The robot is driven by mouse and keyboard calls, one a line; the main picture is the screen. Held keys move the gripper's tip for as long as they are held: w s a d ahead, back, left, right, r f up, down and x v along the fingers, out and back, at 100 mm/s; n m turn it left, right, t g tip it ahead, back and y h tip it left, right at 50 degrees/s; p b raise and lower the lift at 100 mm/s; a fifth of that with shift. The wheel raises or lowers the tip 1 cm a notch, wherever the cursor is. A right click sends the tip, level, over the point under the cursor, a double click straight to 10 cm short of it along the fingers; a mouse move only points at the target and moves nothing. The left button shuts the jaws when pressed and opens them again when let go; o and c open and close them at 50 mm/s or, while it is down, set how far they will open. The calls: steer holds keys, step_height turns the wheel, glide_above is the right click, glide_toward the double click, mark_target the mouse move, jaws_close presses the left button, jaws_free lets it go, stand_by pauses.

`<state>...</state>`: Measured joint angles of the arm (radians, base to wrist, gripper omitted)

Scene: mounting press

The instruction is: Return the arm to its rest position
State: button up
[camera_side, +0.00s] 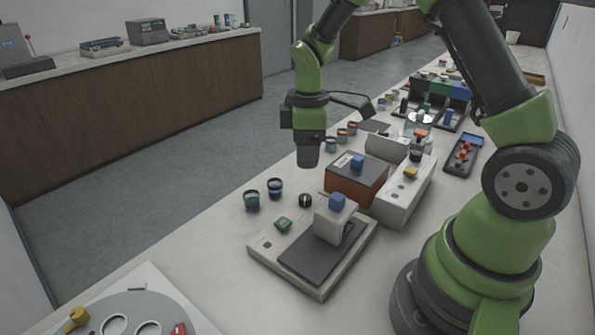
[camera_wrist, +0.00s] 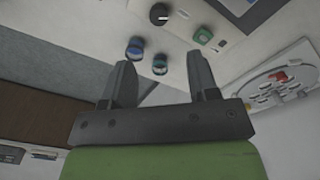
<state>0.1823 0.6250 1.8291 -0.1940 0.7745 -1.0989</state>
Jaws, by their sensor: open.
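My gripper (camera_side: 308,157) hangs from my green arm in the side view, pointing down, with clear air below it. It is above the table's far edge, left of the orange box. In the wrist view my gripper (camera_wrist: 160,85) shows two dark fingers spread apart with nothing between them. Beyond the fingertips lie two small cups (camera_wrist: 135,47) and a round black piece (camera_wrist: 159,13) on the table.
The press base (camera_side: 270,258) with a dark plate and white block stands at the front. The orange box (camera_side: 350,187) and a long white unit (camera_side: 405,193) stand behind it. A tray of red pieces (camera_side: 462,155) lies right. A round disc fixture (camera_side: 130,315) is front left.

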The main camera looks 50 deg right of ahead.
steer(key=s+a+r+m+t, duration=0.2)
steer(key=s+r+m, duration=0.1)
steer(key=r, duration=0.3)
steer(key=s+a+r+m+t, duration=0.1)
steer(key=s+a+r+m, duration=0.1)
steer(key=r, duration=0.4)
steer(key=s+a+r+m+t+y, duration=0.1)
steer(key=s+a+r+m+t, duration=0.1)
steer(key=s, duration=0.4)
steer(key=s+a+r+m+t+y, duration=0.1)
steer(key=s+a+r+m+t, duration=0.1)
steer(key=s+m, duration=0.3)
steer(key=shift+s+a+r, duration=0.3)
steer(key=shift+s+r, duration=0.35)
